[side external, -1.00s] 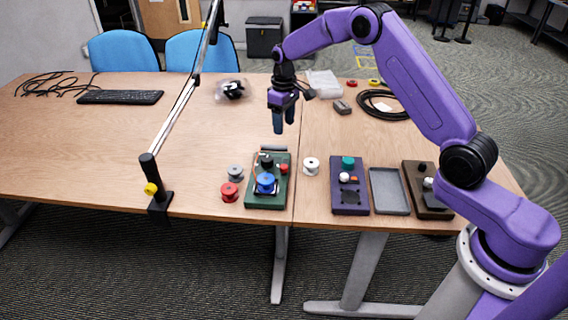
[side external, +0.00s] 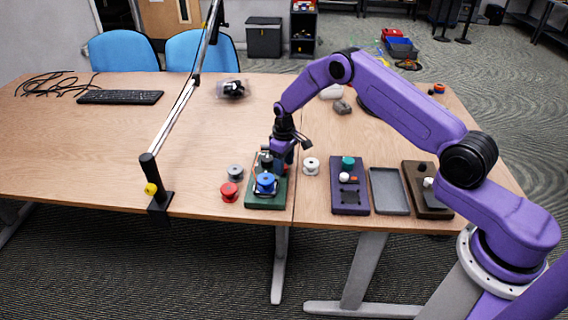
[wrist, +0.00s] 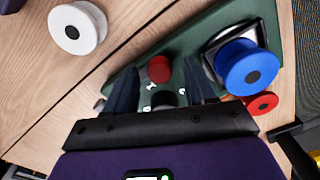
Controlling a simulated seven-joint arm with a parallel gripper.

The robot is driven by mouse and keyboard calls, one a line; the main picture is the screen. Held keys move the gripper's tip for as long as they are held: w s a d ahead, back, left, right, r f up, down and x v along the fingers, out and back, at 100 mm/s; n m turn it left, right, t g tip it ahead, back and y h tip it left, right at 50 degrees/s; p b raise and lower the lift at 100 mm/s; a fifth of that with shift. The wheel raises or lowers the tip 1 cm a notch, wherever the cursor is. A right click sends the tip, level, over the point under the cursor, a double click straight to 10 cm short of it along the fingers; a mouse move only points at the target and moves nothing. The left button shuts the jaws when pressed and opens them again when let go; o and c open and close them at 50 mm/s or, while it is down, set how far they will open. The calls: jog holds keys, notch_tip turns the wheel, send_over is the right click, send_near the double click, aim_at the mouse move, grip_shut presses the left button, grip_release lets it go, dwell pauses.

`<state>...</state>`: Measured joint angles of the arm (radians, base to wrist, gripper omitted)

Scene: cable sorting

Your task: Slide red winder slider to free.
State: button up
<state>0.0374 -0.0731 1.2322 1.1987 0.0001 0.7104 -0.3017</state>
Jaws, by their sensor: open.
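The green winder board (side external: 264,202) lies near the front edge of the table, and its green surface also fills the middle of the wrist view (wrist: 205,42). A red round knob (wrist: 159,69), apparently the slider, stands on the board with small white markings beside it. A blue spool (side external: 265,183) sits on the board's near part and shows at right in the wrist view (wrist: 248,68). My gripper (wrist: 160,76) is open and low over the board, one finger on each side of the red knob. In the side view my gripper (side external: 281,160) hides the knob.
Loose red (side external: 229,191) and grey (side external: 235,172) spools stand left of the board, and a white spool (side external: 311,165) right of it. Further right are a purple board (side external: 337,206), a grey tray (side external: 390,206) and a brown board (side external: 436,207).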

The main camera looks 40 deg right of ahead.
jog(key=shift+f, duration=0.2)
grip_shut()
jog(key=shift+w+d, duration=1.9)
jog(key=shift+d, duration=0.05)
jog(key=shift+w+d+r, duration=0.1)
grip_release()
